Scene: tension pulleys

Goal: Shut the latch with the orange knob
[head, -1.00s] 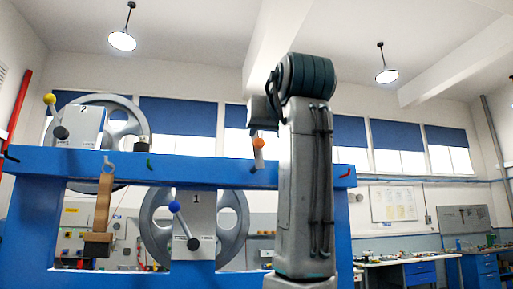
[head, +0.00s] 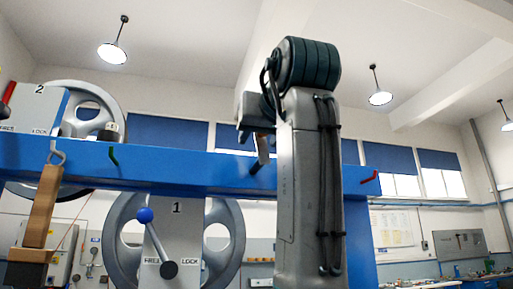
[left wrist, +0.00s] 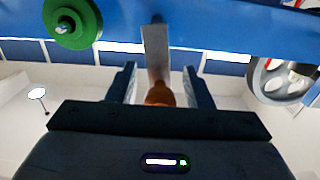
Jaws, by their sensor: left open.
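The orange knob (left wrist: 158,95) sits at the end of a grey lever (left wrist: 155,50) in the left wrist view, between the two fingers of my left gripper (left wrist: 161,88). The fingers are open, one on each side of the knob, with visible gaps. My right gripper is not in view.
A blue-knobbed lever (head: 155,240) is on panel 1 (head: 178,222), before a large grey wheel (head: 225,250). A wooden block (head: 42,205) hangs from a hook at left.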

